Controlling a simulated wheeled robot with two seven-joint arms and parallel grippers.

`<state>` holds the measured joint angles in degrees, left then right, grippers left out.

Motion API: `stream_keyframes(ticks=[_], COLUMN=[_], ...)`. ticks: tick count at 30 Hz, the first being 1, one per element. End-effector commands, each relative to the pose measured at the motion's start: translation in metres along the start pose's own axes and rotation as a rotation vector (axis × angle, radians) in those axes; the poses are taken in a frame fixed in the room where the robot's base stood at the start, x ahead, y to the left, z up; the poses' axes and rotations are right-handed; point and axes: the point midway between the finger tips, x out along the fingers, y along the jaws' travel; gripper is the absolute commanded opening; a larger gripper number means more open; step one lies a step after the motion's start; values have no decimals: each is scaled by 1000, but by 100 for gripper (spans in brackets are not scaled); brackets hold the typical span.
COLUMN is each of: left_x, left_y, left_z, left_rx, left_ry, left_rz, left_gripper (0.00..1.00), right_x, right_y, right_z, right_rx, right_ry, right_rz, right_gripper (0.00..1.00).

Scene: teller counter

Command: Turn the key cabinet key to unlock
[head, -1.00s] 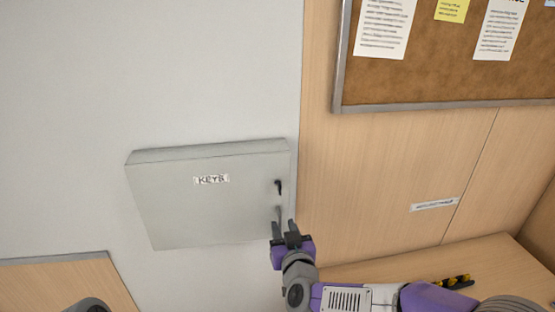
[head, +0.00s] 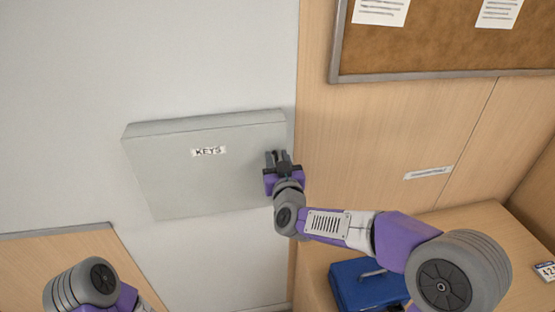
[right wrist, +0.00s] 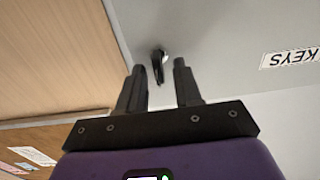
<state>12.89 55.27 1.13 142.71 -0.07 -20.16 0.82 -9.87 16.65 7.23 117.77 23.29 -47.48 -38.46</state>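The grey key cabinet (head: 205,180), labelled KEYS, hangs shut on the wall. In the right wrist view its door (right wrist: 225,25) fills the upper right. The dark key (right wrist: 158,66) sticks out of the lock, between and just beyond my right gripper's fingertips (right wrist: 158,68). In the head view my right gripper (head: 277,156) is in front of the cabinet's right edge and hides the key. Its fingers are apart, with nothing between them that I can see gripped. Of my left arm only part shows at the bottom left; its gripper is out of view.
A cork board (head: 440,40) with papers hangs at the upper right. A blue box (head: 365,287) with a handle stands on the wooden counter (head: 470,222) below my right arm. The wall left of the cabinet is clear.

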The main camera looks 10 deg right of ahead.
Motion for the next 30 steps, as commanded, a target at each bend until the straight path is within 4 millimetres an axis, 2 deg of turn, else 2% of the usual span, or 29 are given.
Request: stream_keyframes(ticks=[2, 9, 20, 30], left_x=[0, 0, 4, 30], left_y=[0, 0, -2, -11], left_z=[0, 0, 0, -1], left_rx=[0, 0, 0, 0], left_ry=[0, 0, 0, 0], left_rz=[0, 0, 0, 0], left_gripper=[43, 43, 43, 43], right_x=[0, 0, 0, 0], right_y=[0, 0, 0, 2], right_z=[0, 0, 1, 4], right_rx=[0, 0, 28, 228], right_ry=[0, -1, 0, 3], right_rz=[0, 0, 1, 1], right_gripper=[34, 0, 0, 0])
